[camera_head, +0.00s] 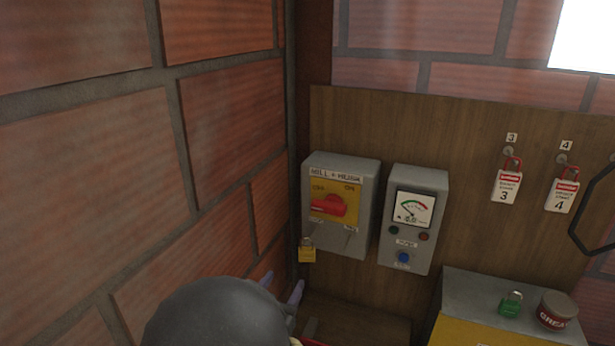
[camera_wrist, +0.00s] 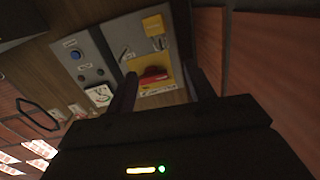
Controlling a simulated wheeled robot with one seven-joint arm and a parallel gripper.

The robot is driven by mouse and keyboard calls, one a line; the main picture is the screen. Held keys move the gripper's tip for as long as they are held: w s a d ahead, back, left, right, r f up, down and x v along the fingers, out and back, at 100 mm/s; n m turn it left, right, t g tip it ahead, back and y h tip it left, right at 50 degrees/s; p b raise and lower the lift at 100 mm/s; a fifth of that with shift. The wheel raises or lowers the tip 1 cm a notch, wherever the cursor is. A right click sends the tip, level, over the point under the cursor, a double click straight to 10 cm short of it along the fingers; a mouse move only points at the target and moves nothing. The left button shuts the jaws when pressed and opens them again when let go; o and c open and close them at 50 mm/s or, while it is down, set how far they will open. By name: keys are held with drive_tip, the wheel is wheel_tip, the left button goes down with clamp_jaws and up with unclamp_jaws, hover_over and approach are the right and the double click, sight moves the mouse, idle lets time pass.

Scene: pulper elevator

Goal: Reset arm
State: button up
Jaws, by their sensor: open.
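My gripper (camera_head: 282,287) is at the bottom of the head view, mostly hidden behind my dark rounded arm link. Its two fingertips show below the mill switch box (camera_head: 367,215). In the wrist view my gripper (camera_wrist: 165,74) has its fingers apart with nothing held between them. That view is turned over, and the red rotary handle (camera_wrist: 153,75) on its yellow plate appears between and beyond the fingers. The same red handle (camera_head: 329,206) shows in the head view. I cannot tell the exact distance from the fingers to the box.
A yellow padlock (camera_head: 307,251) hangs at the switch box's lower left. A meter box (camera_head: 424,177) is beside it. A green padlock (camera_head: 511,304) and a grease tin (camera_head: 557,310) stand on a metal cabinet (camera_head: 470,285). A brick wall (camera_head: 80,200) closes the left.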

drive_tip(key=w+d+f+n+g+y, duration=0.2)
drive_tip(key=d+f+g+y, duration=0.4)
drive_tip(key=d, duration=0.3)
drive_tip(key=s+d+f+n+g, duration=0.1)
drive_tip(key=s+d+g, duration=0.7)
drive_tip(key=s+d, duration=0.5)
drive_tip(key=shift+s+d+f+n+h, duration=0.2)
drive_tip(key=shift+s+d+n+h, duration=0.2)
drive_tip(key=shift+s, duration=0.5)
drive_tip(key=shift+w, duration=0.1)
drive_tip(key=shift+s+a, duration=0.1)
drive_tip(key=shift+s, duration=0.1)
drive_tip(key=shift+w, duration=0.1)
